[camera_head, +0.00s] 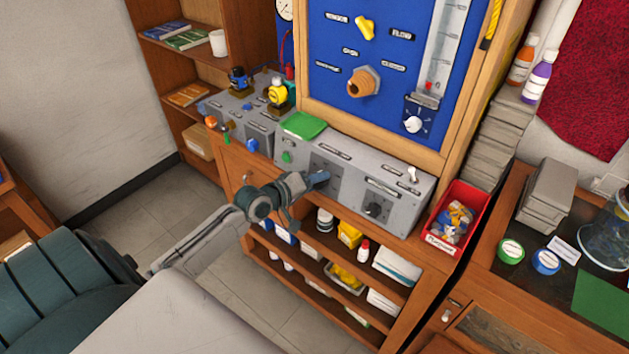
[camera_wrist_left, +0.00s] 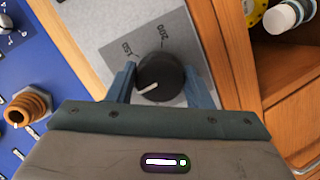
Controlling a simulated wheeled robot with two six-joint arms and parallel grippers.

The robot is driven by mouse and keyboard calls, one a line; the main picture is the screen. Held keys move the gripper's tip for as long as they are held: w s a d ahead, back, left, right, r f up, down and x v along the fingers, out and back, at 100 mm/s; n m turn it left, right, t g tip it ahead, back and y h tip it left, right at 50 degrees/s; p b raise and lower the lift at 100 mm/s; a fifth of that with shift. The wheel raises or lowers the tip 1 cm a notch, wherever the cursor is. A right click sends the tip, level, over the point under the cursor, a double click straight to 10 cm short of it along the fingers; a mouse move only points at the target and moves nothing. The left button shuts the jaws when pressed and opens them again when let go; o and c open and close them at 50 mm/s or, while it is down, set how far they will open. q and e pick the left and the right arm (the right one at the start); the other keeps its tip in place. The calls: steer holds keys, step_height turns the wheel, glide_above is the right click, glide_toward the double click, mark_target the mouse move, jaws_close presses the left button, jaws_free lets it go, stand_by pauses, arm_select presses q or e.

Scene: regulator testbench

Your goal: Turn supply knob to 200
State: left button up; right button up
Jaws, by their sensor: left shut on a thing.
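The supply knob (camera_wrist_left: 160,76) is round and black with a white pointer line, on a grey panel (camera_wrist_left: 122,38). In the left wrist view, the pointer aims to the lower left, away from the printed "200" at its upper right; "150" is at its upper left. My left gripper (camera_wrist_left: 160,88) has one blue finger on each side of the knob and is shut on it. In the head view, my left gripper (camera_head: 320,180) is at the front of the grey bench box (camera_head: 352,158) and hides the knob there. My right gripper is in neither view.
Another black knob (camera_head: 375,209) and a toggle switch (camera_head: 413,172) are to the right on the same box. A red bin (camera_head: 455,217) stands at its right end. A blue board (camera_head: 385,60) rises behind, with a brass fitting (camera_head: 363,81). Open shelves (camera_head: 330,268) lie below.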

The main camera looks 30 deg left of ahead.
arm_select(q)
steer(key=m+y+p, duration=0.1)
steer(key=m, duration=0.4)
steer(key=shift+g, duration=0.3)
steer(key=m, duration=0.2)
steer(key=m+y, duration=0.1)
steer(key=m, duration=0.2)
steer(key=shift+y, duration=0.3)
steer(key=m, duration=0.3)
steer(key=m+y, duration=0.1)
steer(key=m, duration=0.1)
steer(key=shift+f+m+y+p, duration=0.1)
steer(key=shift+m+y+p, duration=0.2)
steer(key=shift+m+p, duration=0.1)
steer(key=m+t+y, duration=0.1)
steer(key=m, duration=0.4)
steer(key=shift+m, duration=0.3)
steer(key=o, duration=1)
steer(key=shift+s, duration=0.1)
